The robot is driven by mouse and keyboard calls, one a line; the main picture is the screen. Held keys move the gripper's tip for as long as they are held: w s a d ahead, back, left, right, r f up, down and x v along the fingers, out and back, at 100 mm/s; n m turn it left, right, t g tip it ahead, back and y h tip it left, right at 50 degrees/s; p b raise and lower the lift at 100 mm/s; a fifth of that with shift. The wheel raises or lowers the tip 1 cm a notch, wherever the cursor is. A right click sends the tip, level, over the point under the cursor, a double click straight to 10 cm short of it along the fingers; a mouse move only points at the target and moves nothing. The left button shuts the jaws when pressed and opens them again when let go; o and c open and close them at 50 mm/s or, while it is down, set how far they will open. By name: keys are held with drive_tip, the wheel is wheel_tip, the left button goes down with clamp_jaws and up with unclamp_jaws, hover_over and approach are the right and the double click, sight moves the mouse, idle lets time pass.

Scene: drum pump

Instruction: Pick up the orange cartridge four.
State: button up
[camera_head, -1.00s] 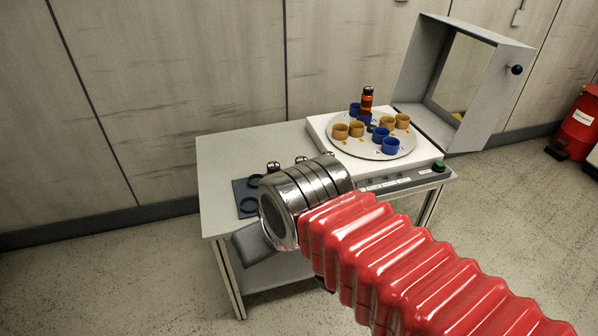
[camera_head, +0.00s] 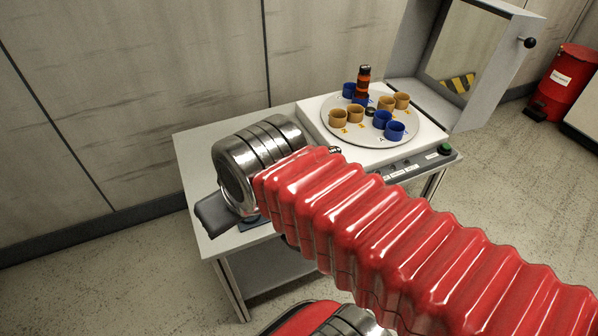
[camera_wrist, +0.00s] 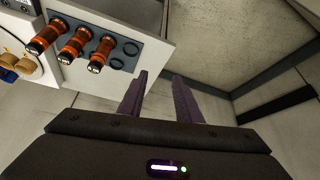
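No number is readable, so I cannot tell which is cartridge four. Two empty rings show at the rack's right end. My gripper (camera_wrist: 160,86) is open and empty, its fingers apart, right of and below the rack in the picture. Another orange cartridge (camera_head: 363,82) stands on the round turntable (camera_head: 350,133) in the head view. My arm hides the rack there.
The turntable, on a white machine (camera_head: 432,143), also carries several tan and blue cups. Its grey hood (camera_head: 470,50) stands raised behind. The grey table (camera_head: 195,160) has bare surface at the left. A red bin (camera_head: 568,80) stands far right.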

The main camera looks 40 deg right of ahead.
drive_tip(key=shift+w+a, duration=0.1)
drive_tip(key=shift+w, duration=0.3)
drive_tip(key=shift+o, duration=0.5)
